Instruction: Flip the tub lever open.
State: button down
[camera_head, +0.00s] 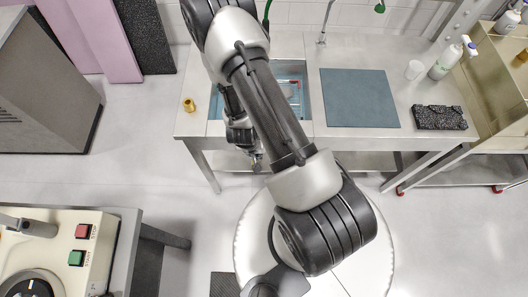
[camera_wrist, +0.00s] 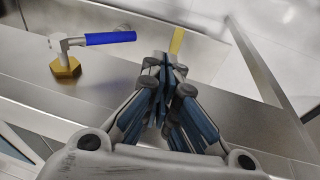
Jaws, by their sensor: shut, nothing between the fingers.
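The tub lever has a blue grip (camera_wrist: 110,38) on a metal stem and a brass hexagonal base (camera_wrist: 65,67). It stands on the bench's steel rim, with the grip pointing right in the wrist view. In the head view, a brass piece (camera_head: 189,104) on the bench left of the sink tub (camera_head: 303,110) looks like its base; no blue grip can be made out there. My gripper (camera_wrist: 166,68) is shut and empty, to the right of the lever and apart from the grip. In the head view my gripper (camera_head: 256,160) is near the bench's front edge.
My arm covers part of the tub, where a red item (camera_head: 293,84) shows. A blue-grey mat (camera_head: 358,98), a dark textured block (camera_head: 439,117), a white cup (camera_head: 413,69) and a bottle (camera_head: 446,62) are on the right side of the bench. A machine with red and green buttons (camera_head: 77,258) stands lower left.

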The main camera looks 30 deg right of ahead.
jog(key=w+a+r+p, duration=0.1)
jog(key=a+r+p, duration=0.1)
jog(key=a+r, duration=0.2)
jog(key=shift+w+r, duration=0.15)
jog(key=shift+r, duration=0.3)
